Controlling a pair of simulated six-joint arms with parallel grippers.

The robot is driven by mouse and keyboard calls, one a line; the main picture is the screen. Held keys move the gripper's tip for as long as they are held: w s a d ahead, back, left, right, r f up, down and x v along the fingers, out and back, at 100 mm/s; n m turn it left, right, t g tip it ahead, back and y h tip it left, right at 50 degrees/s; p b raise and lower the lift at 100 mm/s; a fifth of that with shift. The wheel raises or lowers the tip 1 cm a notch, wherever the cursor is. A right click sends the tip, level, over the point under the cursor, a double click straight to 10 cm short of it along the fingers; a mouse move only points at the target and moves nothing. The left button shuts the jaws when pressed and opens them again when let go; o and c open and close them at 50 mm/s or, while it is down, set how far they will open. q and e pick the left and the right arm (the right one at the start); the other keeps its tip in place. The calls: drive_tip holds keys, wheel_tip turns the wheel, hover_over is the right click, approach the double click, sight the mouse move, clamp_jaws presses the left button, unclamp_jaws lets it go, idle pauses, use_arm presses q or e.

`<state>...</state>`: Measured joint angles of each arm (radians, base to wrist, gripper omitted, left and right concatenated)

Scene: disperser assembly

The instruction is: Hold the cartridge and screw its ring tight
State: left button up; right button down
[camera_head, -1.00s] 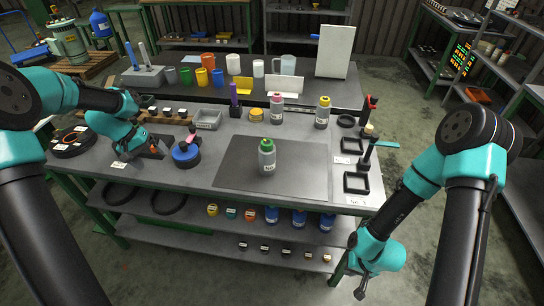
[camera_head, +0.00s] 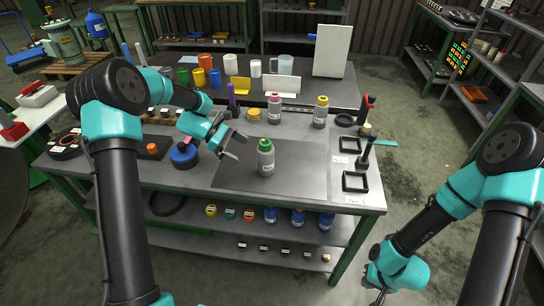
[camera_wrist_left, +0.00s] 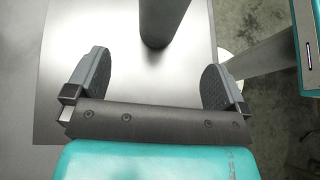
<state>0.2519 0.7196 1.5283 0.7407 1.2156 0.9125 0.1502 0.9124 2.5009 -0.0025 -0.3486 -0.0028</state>
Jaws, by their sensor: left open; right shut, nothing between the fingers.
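The cartridge (camera_head: 265,160) is a grey bottle with a pale label and a green ring (camera_head: 265,145) at its top. It stands upright on the dark mat (camera_head: 310,175) in the middle of the bench. My left gripper (camera_head: 239,147) is open and empty, just left of the cartridge and apart from it. In the left wrist view the open fingers (camera_wrist_left: 155,65) point toward a grey cylinder (camera_wrist_left: 160,20), likely the cartridge, whose top is out of frame. My right gripper (camera_head: 378,292) is shut and empty, low in front of the bench's right side.
Two more bottles, one pink-topped (camera_head: 274,108) and one yellow-topped (camera_head: 320,112), stand behind the mat. A blue round container (camera_head: 184,156) sits left of it. Black square frames (camera_head: 355,181) and an upright black tool (camera_head: 366,150) stand at right. The mat around the cartridge is clear.

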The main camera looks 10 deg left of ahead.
sight(263, 163)
use_arm(q)
drive_tip(key=shift+d+f, duration=0.1)
drive_tip(key=shift+d, duration=0.15)
drive_tip(key=shift+x, duration=4.95)
drive_tip(key=shift+c, duration=0.5)
drive_tip(key=c, duration=1.3)
